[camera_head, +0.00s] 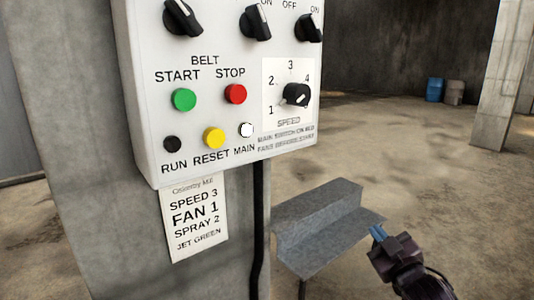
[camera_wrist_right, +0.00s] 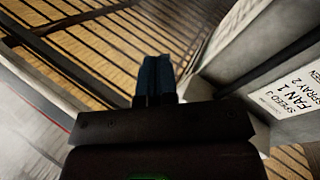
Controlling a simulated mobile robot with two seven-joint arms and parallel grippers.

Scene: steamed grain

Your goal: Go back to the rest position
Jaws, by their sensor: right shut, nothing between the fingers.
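My right gripper (camera_head: 377,233) shows at the lower right of the head view, with blue fingertips pointing up and left. It is shut and empty, apart from the control panel and in front of the grey metal step-shaped sheet. In the right wrist view its blue fingers (camera_wrist_right: 155,78) are pressed together with nothing between them. My left gripper is not in view.
A white control panel (camera_head: 215,50) with knobs and buttons is mounted on a concrete pillar (camera_head: 70,120). A paper note (camera_head: 195,218) hangs below it, beside a black cable (camera_head: 258,220). A grey bent-metal sheet (camera_head: 320,235) stands right of the pillar. Open floor lies beyond.

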